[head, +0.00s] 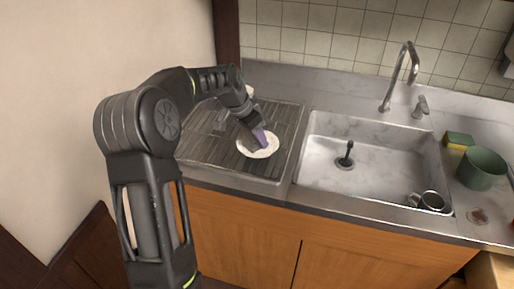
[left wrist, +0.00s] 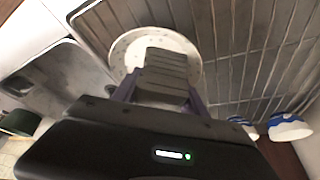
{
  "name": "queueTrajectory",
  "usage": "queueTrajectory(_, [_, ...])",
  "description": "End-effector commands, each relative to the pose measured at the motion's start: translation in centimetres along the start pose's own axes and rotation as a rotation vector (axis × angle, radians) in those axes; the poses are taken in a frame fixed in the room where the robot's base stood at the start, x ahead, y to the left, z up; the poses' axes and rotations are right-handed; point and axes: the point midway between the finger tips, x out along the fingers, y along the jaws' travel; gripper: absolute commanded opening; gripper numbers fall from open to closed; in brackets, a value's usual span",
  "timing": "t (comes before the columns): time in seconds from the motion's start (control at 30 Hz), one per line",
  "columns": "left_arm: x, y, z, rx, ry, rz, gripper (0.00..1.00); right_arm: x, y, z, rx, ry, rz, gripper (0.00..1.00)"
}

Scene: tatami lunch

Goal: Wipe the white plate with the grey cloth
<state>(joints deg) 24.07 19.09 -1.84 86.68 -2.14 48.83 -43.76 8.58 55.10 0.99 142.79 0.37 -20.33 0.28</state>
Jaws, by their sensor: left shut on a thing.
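The white plate (head: 246,148) lies on the ribbed drainboard left of the sink. In the left wrist view the plate (left wrist: 122,50) shows around a grey ribbed block, which looks like the folded grey cloth (left wrist: 165,62). My left gripper (head: 262,138), with purple fingers, points down over the plate. It is shut on the grey cloth, which lies over the plate's middle; I cannot tell whether cloth and plate touch. The cloth is hard to make out in the head view. My right gripper is not in view.
The sink (head: 325,170) is right of the drainboard (head: 207,152), with a tap (head: 405,75) behind. A metal mug (head: 430,201) is in its front right corner. A green pot (head: 482,169) and sponge (head: 459,140) stand further right. Blue-and-white ware (left wrist: 288,128) shows in the wrist view.

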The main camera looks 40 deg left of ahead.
Motion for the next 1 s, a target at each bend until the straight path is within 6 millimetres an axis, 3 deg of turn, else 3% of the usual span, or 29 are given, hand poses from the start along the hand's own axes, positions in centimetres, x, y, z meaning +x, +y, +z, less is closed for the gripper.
queueTrajectory(0.37, [0.05, 0.14, -0.04, -0.045, -0.003, -0.02, 0.18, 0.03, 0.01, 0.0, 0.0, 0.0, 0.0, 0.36])
queueTrajectory(1.0, [0.54, 0.64, -0.54, -0.727, -0.002, -0.306, 0.18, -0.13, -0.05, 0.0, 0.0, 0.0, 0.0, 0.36])
